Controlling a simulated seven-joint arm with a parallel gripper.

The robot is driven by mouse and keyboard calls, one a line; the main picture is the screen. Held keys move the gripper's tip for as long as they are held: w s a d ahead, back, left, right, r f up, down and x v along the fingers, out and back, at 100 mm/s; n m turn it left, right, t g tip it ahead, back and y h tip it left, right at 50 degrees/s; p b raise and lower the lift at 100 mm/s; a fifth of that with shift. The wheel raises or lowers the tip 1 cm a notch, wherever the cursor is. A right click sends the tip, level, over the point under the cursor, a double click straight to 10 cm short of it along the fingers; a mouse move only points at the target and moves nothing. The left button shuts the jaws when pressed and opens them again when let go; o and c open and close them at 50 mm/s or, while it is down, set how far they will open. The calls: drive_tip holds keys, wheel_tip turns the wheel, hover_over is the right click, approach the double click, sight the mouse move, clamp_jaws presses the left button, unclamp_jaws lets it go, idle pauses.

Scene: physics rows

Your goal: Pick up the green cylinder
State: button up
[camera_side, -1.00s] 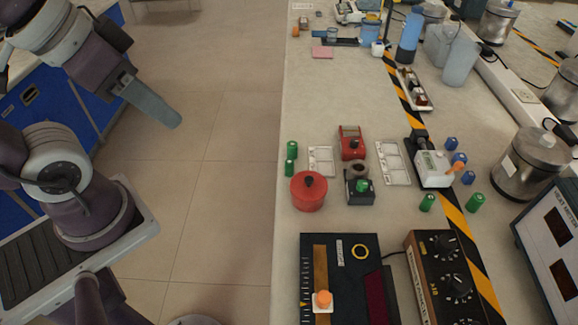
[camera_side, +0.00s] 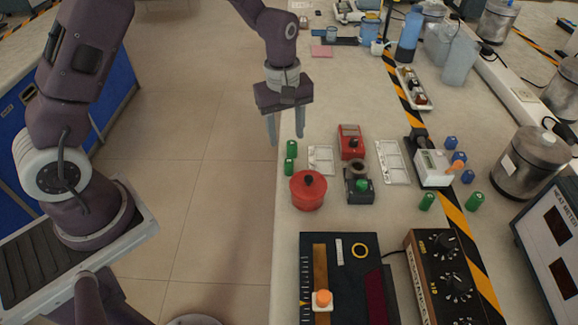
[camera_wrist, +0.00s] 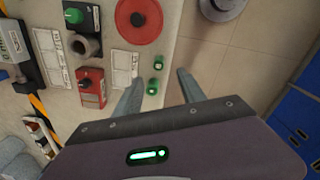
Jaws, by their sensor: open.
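Several green cylinders stand on the bench. Two are at its left edge, one farther (camera_side: 292,147) and one nearer (camera_side: 289,166). Two more are to the right, one by the striped tape (camera_side: 427,202) and one just beyond it (camera_side: 475,202). My gripper (camera_side: 286,138) is open and empty, above and just left of the bench edge near the left pair. In the wrist view the left pair shows between and beyond my fingers (camera_wrist: 158,92), one cylinder (camera_wrist: 158,63) above the other (camera_wrist: 152,87). They look apart from the fingers.
A red round pot (camera_side: 309,190) stands close to the left pair. White trays (camera_side: 321,160), a red box (camera_side: 351,143) and a black device with a green knob (camera_side: 360,187) stand to their right. Left of the bench edge is open floor (camera_side: 225,190).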

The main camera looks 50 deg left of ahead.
sight(289, 160)
drive_tip(key=shift+n+g, duration=0.3)
drive_tip(key=shift+n, duration=0.3)
drive_tip(key=f, duration=0.7)
drive_tip(key=w+f, duration=0.1)
drive_tip(key=f, duration=0.3)
drive_tip(key=shift+a+f, duration=0.1)
drive_tip(key=shift+f, duration=0.05)
clamp_jaws()
